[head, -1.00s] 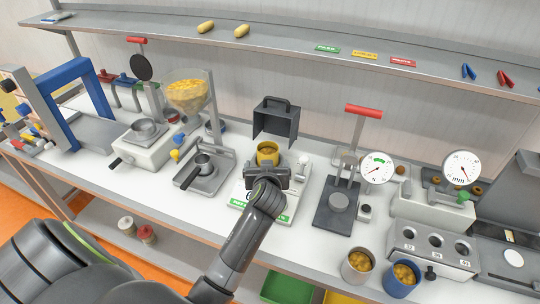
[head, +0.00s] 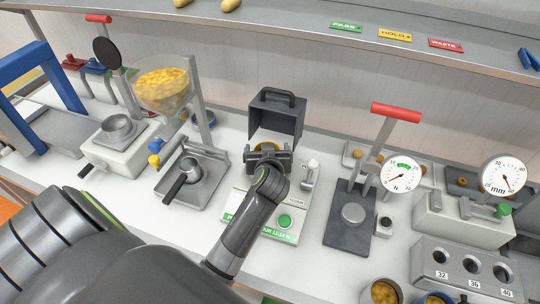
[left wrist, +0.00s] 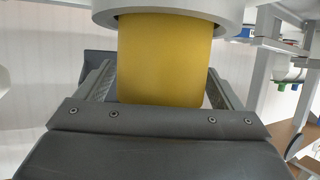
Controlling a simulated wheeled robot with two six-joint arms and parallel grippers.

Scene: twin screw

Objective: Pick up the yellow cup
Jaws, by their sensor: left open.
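The yellow cup (head: 268,146) stands on the white device with a green button (head: 285,222), in front of the dark grey hood (head: 276,118). In the head view my left gripper (head: 268,154) hides most of it. In the left wrist view the yellow cup (left wrist: 165,60) fills the space between the two fingers of my left gripper (left wrist: 162,88). The fingers are open, one on each side of the cup; whether they touch it I cannot tell. My right gripper is not in view.
A press with a red handle (head: 396,112) stands right of the cup, with a dial gauge (head: 400,173) beside it. A portafilter-like tool (head: 182,180) and a hopper of yellow pieces (head: 162,90) stand to the left. A shelf (head: 300,22) runs along the back.

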